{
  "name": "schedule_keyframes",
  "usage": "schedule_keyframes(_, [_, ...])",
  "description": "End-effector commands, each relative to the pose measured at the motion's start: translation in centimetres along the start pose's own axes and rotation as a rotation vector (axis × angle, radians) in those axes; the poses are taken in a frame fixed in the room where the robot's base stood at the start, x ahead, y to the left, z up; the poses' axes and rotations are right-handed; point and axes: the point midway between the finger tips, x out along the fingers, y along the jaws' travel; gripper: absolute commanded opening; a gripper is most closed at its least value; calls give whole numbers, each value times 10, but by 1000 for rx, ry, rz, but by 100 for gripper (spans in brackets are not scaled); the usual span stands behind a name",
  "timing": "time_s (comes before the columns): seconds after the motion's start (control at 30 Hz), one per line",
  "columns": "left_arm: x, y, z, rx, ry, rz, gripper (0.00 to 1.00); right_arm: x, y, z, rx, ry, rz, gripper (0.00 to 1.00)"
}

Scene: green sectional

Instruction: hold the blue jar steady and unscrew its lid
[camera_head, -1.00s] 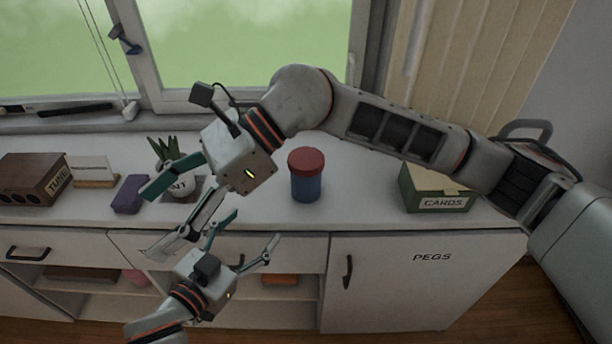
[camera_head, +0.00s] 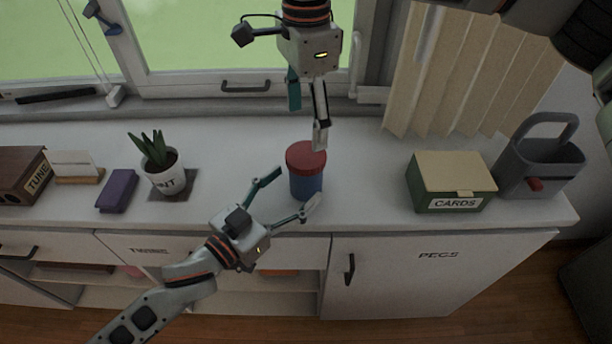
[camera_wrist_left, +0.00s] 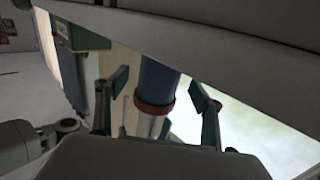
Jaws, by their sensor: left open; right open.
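The blue jar (camera_head: 307,186) stands upright on the white counter, with its red lid (camera_head: 306,156) on top. My left gripper (camera_head: 298,188) is open at the jar's front left, its fingers pointing at the jar. In the left wrist view, upside down, the jar's blue body (camera_wrist_left: 157,80) and red lid (camera_wrist_left: 153,108) appear between the two spread fingers (camera_wrist_left: 158,108). My right gripper (camera_head: 307,122) is open and points down above the lid. One fingertip is close to the lid's back edge; I cannot tell if it touches.
A green cards box (camera_head: 450,186) and a grey caddy with a handle (camera_head: 541,165) stand to the right. A potted plant (camera_head: 162,172), a purple block (camera_head: 117,190) and a brown box (camera_head: 20,172) are to the left. The counter around the jar (camera_head: 365,180) is clear.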

Motion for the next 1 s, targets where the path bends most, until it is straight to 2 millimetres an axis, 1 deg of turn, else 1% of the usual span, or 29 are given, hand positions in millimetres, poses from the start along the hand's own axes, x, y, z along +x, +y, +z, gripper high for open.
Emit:
schedule_keyframes(0.03, [8,0,-1,1,2,1,68,0,0,0,0,-1,0,72])
schedule_keyframes(0.1, [16,0,-1,1,2,1,68,0,0,0,0,-1,0,72])
schedule_keyframes(0.23, [27,0,-1,1,1,0,68,0,0,0,-1,-1,0,72])
schedule_keyframes(0.4, [31,0,0,0,-1,0,68,0,0,1,-1,-2,0,72])
schedule_keyframes(0.6, [31,0,0,0,-1,0,68,0,0,1,-1,-2,0,72])
schedule_keyframes(0.67, [31,0,0,0,-1,0,52,0,0,1,-1,-2,1,72])
schedule_keyframes(0.7, [31,0,0,0,-1,0,42,0,0,1,-1,-2,1,72])
schedule_keyframes(0.77, [31,0,0,0,-1,0,26,0,0,1,-1,-2,1,72])
schedule_keyframes(0.8, [31,0,0,0,-1,0,16,0,0,1,-1,-2,1,72])
schedule_keyframes(0.87, [31,0,0,0,-1,0,0,0,0,1,-1,-2,1,72])
schedule_keyframes(1.0, [31,0,0,0,-1,0,0,0,0,1,24,-2,1,72])
